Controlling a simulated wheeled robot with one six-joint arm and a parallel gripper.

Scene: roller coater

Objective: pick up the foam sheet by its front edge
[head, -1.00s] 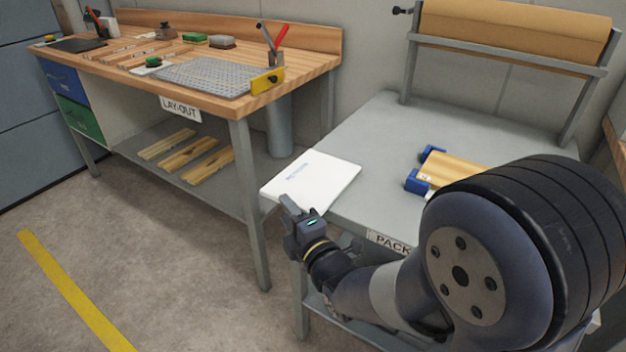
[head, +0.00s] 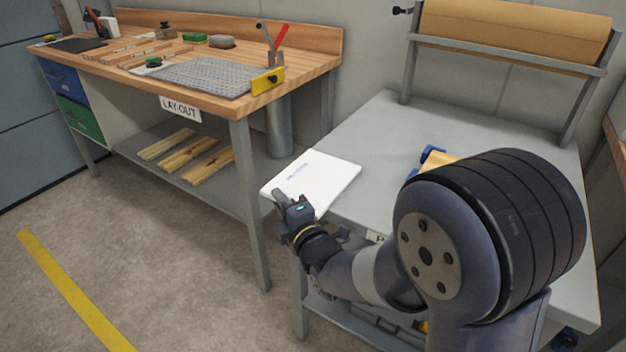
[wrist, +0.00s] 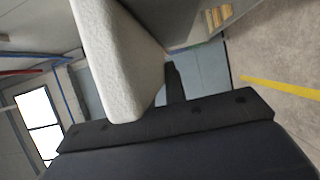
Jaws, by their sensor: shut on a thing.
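The white foam sheet (head: 318,180) lies on the left end of the grey packing table (head: 385,140), with faint blue print on its top. My gripper (head: 279,196) is at the sheet's front left edge, near the table's edge. In the wrist view the foam sheet (wrist: 122,62) fills the upper middle and its edge runs down to the gripper. One dark finger (wrist: 174,84) shows beside the sheet; the other is hidden behind it. The gripper is shut on the sheet's edge. In the head view the sheet looks flat on the table.
A blue-ended wooden piece (head: 430,160) lies on the packing table, partly hidden by my arm. A brown paper roll (head: 515,28) stands at the back. The lay-out bench (head: 215,95) with tools is to the left. Open floor (head: 150,255) lies in front.

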